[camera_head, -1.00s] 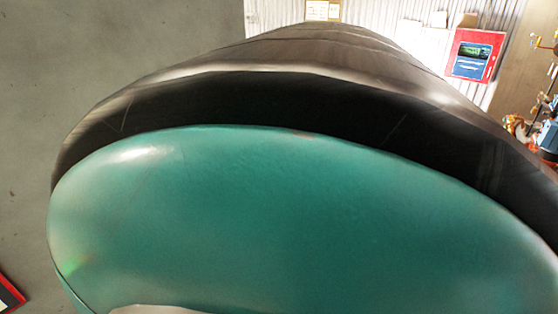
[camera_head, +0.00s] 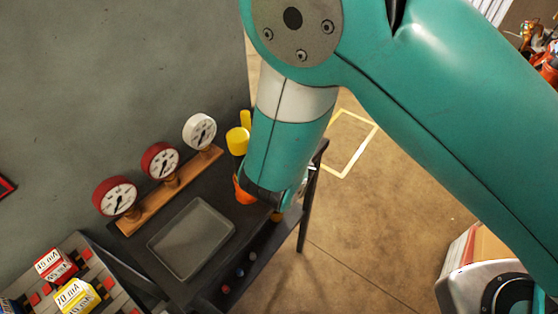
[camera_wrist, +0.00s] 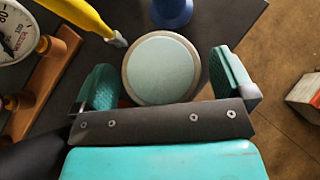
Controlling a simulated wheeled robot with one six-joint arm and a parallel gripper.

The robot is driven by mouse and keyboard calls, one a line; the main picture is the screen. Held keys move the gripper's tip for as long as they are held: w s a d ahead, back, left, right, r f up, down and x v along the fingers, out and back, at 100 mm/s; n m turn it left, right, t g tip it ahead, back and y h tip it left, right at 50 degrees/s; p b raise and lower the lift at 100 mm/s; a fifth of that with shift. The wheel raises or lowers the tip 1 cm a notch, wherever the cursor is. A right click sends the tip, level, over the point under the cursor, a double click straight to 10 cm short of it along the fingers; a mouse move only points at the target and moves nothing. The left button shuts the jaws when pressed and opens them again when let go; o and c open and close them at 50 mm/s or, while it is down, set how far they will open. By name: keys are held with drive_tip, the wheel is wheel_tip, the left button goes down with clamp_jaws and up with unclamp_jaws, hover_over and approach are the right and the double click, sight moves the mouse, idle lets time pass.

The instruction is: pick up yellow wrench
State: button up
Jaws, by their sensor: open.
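A yellow tool-like piece (camera_wrist: 75,12) with a grey metal tip runs in from the top left of the wrist view; I cannot tell surely that it is the wrench. A yellow object (camera_head: 238,140) also shows beside my forearm at the back of the dark table in the head view. My gripper (camera_wrist: 165,78) is open, its green fingers on either side of a round pale-teal disc with a tan rim (camera_wrist: 160,68). Whether they touch it is unclear. The yellow piece lies outside the jaws. In the head view my arm mostly hides my gripper (camera_head: 280,208).
An orange object (camera_head: 243,190) is partly hidden by my arm. Gauges (camera_head: 160,160) stand on a wooden strip along the wall side, near a grey tray (camera_head: 192,238). A blue object (camera_wrist: 172,10) lies beyond the disc. Open floor (camera_head: 370,215) is to the right.

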drive_tip(key=shift+w+f, duration=0.3)
drive_tip(key=shift+w, duration=0.1)
drive_tip(key=c, duration=1.1)
drive_tip(key=shift+r, duration=0.2)
